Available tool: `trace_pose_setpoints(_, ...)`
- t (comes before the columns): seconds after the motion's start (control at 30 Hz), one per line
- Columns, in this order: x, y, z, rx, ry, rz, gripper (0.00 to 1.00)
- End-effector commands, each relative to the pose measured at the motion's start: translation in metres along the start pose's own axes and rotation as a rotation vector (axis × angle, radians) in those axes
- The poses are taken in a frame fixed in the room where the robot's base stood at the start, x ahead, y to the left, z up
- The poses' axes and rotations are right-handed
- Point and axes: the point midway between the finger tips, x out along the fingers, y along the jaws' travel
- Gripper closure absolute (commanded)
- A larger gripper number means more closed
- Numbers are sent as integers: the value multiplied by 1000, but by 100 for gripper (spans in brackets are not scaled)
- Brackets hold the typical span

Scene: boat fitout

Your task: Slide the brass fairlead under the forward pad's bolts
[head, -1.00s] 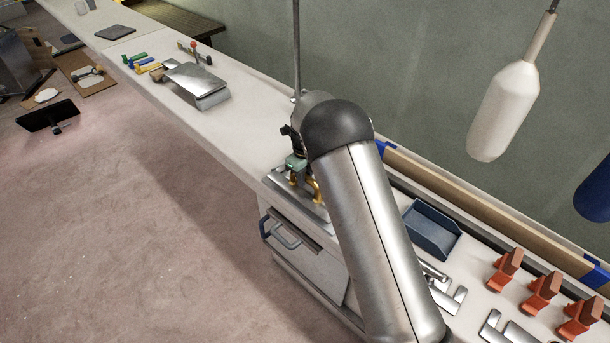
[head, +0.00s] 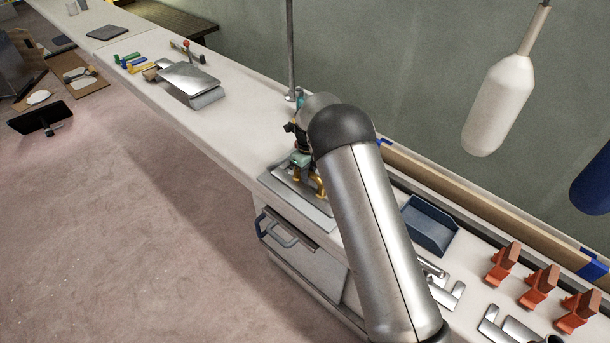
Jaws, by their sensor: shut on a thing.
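The brass fairlead (head: 320,184) shows as curved, golden metal just below my gripper, over a flat silver plate (head: 283,184) at the bench's front edge. My gripper (head: 301,161) is partly hidden by my own arm; its greenish lower part is visible and it is shut on the brass fairlead. I cannot tell whether the fairlead touches the plate. The forward pad and its bolts cannot be made out clearly; my arm covers part of that area.
A blue open bin (head: 431,226) and several orange-red brackets (head: 538,287) stand to the right. A silver sloped block (head: 190,82) and coloured small parts (head: 131,62) lie farther left. A thin upright pole (head: 291,50) rises behind my gripper. White bench between is clear.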

Motion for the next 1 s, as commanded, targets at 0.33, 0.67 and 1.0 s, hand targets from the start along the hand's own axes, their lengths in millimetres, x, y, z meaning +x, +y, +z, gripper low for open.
trace_pose_setpoints(0.33, -1, -21, 0, 0, -2, -2, 100)
trace_pose_setpoints(0.67, 0, -39, 0, 1, -2, -2, 100)
trace_pose_setpoints(1.0, -1, -58, 0, 0, -2, -3, 100)
